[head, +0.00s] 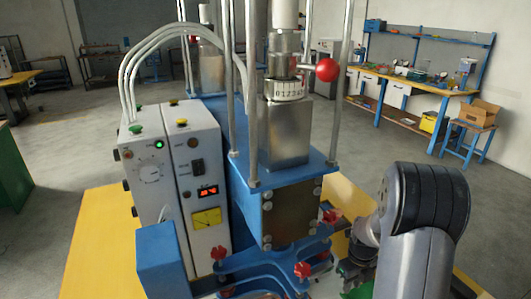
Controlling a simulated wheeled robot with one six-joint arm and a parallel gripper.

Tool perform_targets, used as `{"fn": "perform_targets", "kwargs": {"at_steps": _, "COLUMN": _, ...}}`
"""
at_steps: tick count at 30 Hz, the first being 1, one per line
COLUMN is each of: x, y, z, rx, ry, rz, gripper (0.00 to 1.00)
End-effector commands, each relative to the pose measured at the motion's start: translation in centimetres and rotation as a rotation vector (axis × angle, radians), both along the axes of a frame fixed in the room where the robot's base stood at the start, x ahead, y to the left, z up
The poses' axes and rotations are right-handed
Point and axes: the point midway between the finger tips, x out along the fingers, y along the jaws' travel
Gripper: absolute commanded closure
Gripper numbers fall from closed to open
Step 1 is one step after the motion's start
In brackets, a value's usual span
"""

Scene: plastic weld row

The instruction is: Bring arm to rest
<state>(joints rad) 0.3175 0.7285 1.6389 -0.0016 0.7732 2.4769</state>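My grey arm (428,205) stands at the right front, bent at a large dark-ribbed joint. Its slimmer wrist part (366,228) reaches left and back, close to the right side of the blue welding machine (285,200). What seems to be my gripper shows only as a small dark and green patch (355,273) low beside the machine. The arm hides most of it, so I cannot see its fingers or whether it holds anything.
The machine has steel posts, a red ball lever (327,70) and red knobs (303,269). A white control box (172,165) stands left of it on a yellow table (88,250). A workbench (410,82) and blue stool (466,128) stand behind right. Open grey floor lies between.

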Motion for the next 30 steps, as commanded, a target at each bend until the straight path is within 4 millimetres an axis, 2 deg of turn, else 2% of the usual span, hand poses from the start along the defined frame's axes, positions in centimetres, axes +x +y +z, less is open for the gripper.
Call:
{"fn": "perform_targets", "kwargs": {"at_steps": 6, "x": -0.1, "y": 0.0, "z": -3.7, "rx": 0.001, "ry": 0.005, "rz": 0.000, "gripper": 0.75}}
{"fn": "perform_targets", "kwargs": {"at_steps": 15, "x": -0.1, "y": 0.0, "z": -8.1, "rx": 0.001, "ry": 0.004, "rz": 0.000, "gripper": 0.75}}
{"fn": "perform_targets", "kwargs": {"at_steps": 16, "x": -0.1, "y": 0.0, "z": -8.3, "rx": 0.001, "ry": 0.001, "rz": 0.000, "gripper": 0.75}}
{"fn": "perform_targets", "kwargs": {"at_steps": 18, "x": 0.1, "y": 0.0, "z": -6.9, "rx": -0.002, "ry": -0.004, "rz": 0.000, "gripper": 0.75}}
{"fn": "perform_targets", "kwargs": {"at_steps": 21, "x": 0.0, "y": 0.0, "z": -6.3, "rx": -0.001, "ry": -0.001, "rz": 0.000, "gripper": 0.75}}
{"fn": "perform_targets", "kwargs": {"at_steps": 30, "x": 0.0, "y": 0.0, "z": -5.7, "rx": 0.000, "ry": 0.000, "rz": 0.000, "gripper": 0.75}}
